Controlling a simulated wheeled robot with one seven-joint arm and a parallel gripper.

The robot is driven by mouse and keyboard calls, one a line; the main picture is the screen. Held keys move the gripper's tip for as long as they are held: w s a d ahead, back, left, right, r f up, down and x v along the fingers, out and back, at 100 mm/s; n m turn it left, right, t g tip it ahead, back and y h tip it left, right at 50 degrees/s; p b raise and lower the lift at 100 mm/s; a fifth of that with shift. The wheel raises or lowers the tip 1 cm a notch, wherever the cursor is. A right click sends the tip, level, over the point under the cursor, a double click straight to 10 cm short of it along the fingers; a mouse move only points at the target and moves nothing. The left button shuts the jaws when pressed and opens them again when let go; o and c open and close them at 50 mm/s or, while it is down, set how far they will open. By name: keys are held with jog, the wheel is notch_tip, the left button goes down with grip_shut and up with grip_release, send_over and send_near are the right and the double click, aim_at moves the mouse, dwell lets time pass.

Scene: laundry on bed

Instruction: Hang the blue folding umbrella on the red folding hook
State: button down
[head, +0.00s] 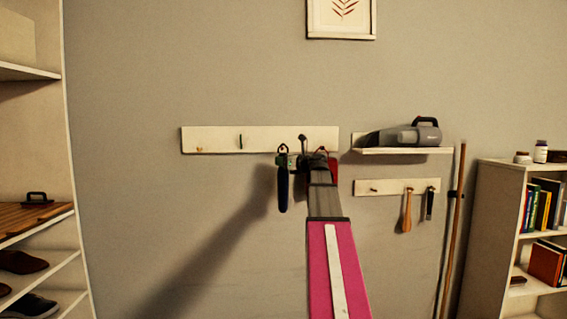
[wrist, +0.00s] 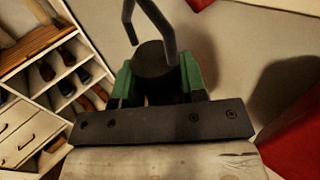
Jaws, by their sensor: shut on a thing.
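The dark blue folding umbrella (head: 283,190) hangs upright below my gripper (head: 284,160), in front of the pale hook board. My gripper's green fingers (wrist: 157,78) are shut on its dark top end (wrist: 155,60) in the wrist view. A grey bent loop (wrist: 155,22) rises from that end. In the head view the loop stands near the board's lower edge. A small red piece, apparently the red hook (head: 322,151), shows at the board's lower right, partly hidden by my arm. It is right of the umbrella. I cannot tell whether the loop touches any hook.
The hook board (head: 220,136) also carries a brass hook (head: 199,149), a green hook (head: 240,142) and a dark hook (head: 303,142). A dark red thing (head: 333,172) hangs behind my arm. Right are a shelf with a vacuum (head: 405,136) and a lower rack (head: 385,187).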

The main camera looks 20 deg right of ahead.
jog(key=w+d+f, duration=0.1)
jog(key=w+d, duration=0.1)
jog(key=w, duration=0.6)
jog(key=shift+d+f, duration=0.15)
jog(key=shift+f, duration=0.15)
dwell(0.7)
dwell(0.5)
jog(key=c, duration=0.6)
grip_release()
jog(key=shift+s, duration=0.1)
